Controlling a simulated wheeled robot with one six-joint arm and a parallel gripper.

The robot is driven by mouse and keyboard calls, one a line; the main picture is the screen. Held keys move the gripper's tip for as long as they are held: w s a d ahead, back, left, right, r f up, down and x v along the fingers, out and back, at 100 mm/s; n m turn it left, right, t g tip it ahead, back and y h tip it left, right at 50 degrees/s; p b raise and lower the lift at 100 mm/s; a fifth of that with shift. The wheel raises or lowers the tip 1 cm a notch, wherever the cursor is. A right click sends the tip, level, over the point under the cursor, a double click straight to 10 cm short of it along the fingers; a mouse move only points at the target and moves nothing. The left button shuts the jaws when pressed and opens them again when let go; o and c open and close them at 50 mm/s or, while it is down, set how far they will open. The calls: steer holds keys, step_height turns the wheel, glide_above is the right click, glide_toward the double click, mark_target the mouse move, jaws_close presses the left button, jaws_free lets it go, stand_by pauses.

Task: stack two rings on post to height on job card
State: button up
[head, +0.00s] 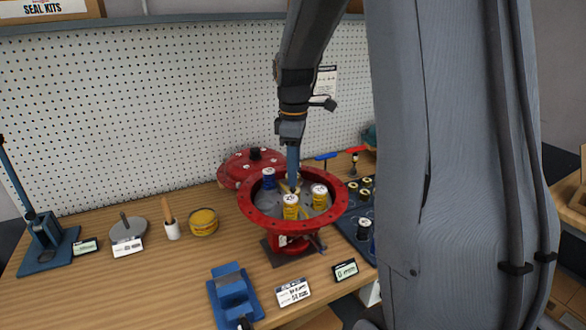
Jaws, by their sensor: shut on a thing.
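My gripper (292,184) is lowered into the open red round housing (250,207), near its middle. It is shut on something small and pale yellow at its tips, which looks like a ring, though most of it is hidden. I cannot make out the post, or whether the held thing touches it. Loose rings (366,181) with pale and dark parts lie on a dark mat (348,222) to the right. A white printed card (293,291) stands at the front of the bench; its text is too small to read.
A red lid (247,165) lies behind. The bench's left-front is clear.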

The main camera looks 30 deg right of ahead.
steer(key=shift+f+b, duration=0.3)
steer(key=shift+f, duration=0.7)
steer(key=o, duration=1.2)
steer(key=shift+r+b, duration=1)
steer(key=shift+r, duration=2.9)
